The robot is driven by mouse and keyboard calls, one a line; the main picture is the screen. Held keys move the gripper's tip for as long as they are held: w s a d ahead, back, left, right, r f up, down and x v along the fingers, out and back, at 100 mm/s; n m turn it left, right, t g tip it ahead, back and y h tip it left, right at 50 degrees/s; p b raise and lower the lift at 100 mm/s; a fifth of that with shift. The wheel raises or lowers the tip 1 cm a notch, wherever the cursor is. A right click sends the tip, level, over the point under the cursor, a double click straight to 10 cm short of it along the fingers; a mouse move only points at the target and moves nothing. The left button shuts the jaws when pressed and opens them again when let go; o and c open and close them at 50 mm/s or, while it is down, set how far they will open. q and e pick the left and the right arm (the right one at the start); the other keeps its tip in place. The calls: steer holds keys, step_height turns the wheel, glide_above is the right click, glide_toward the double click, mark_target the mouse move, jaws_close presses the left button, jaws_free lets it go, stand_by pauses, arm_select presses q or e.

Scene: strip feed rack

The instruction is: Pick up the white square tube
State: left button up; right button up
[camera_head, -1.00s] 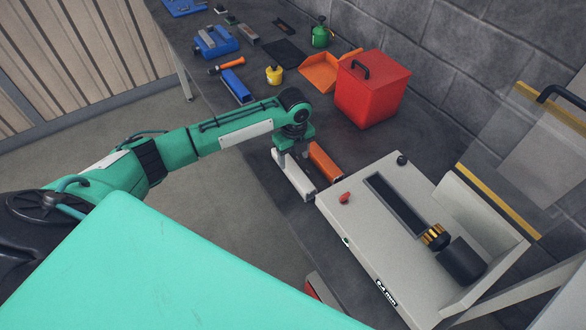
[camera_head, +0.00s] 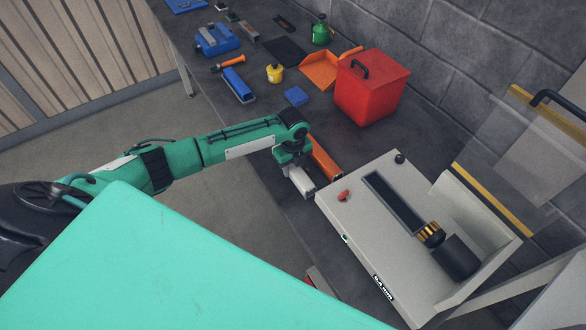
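The white square tube (camera_head: 302,184) lies on the dark bench, beside the left edge of the grey machine. Its far part is hidden under my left gripper (camera_head: 291,166). The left gripper points down right over the tube. Its fingertips are hidden, so I cannot tell whether they are apart, around the tube or touching it. My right gripper is not in view.
An orange square tube (camera_head: 325,158) lies close to the right of the gripper. The grey machine (camera_head: 367,243) stands just nearer. A red box (camera_head: 372,88), a small blue block (camera_head: 296,96) and a blue tube (camera_head: 238,86) stand farther back.

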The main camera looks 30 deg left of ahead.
arm_select(q)
jaws_close()
steer(key=shift+r, duration=0.1)
